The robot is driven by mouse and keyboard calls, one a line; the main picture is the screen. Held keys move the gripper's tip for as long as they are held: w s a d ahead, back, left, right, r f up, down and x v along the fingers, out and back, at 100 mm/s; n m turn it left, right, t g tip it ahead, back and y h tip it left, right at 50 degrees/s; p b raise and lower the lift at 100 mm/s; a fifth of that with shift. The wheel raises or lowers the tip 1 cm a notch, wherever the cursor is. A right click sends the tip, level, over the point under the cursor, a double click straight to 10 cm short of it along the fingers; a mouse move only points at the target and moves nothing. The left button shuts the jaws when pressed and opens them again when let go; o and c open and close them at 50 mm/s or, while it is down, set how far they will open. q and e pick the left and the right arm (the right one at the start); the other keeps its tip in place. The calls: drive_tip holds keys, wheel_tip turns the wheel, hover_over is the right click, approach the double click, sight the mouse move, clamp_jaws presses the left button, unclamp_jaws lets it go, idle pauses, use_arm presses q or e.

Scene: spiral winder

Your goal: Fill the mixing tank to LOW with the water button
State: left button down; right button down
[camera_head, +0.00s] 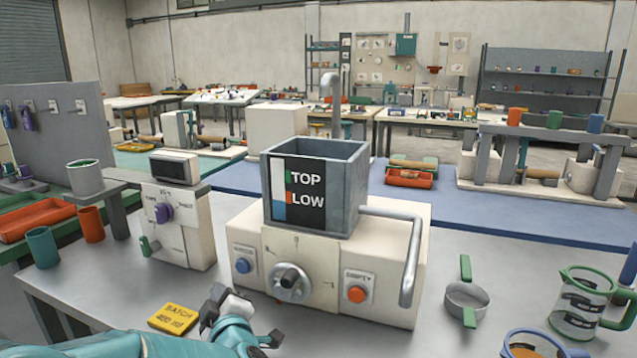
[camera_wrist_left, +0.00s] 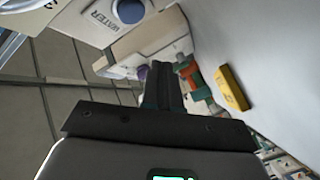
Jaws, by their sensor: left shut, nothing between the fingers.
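The grey square mixing tank (camera_head: 352,200) stands on a cream machine base (camera_head: 330,318). Its black front panel (camera_head: 310,170) reads TOP and LOW, with a green mark at TOP and an orange-red mark at LOW. A narrow blue and white gauge strip (camera_head: 279,190) runs beside the marks; I cannot read its exact level. The blue water button (camera_head: 243,265) is at the base's left front; it also shows in the left wrist view (camera_wrist_left: 130,10). My left gripper (camera_head: 225,297) is shut and empty, in front of and below the button, apart from it. My right gripper is out of view.
An orange EMPTY button (camera_head: 357,294) and a grey knob (camera_head: 290,280) share the base's front. A yellow batch card (camera_head: 173,318) lies left of my gripper.

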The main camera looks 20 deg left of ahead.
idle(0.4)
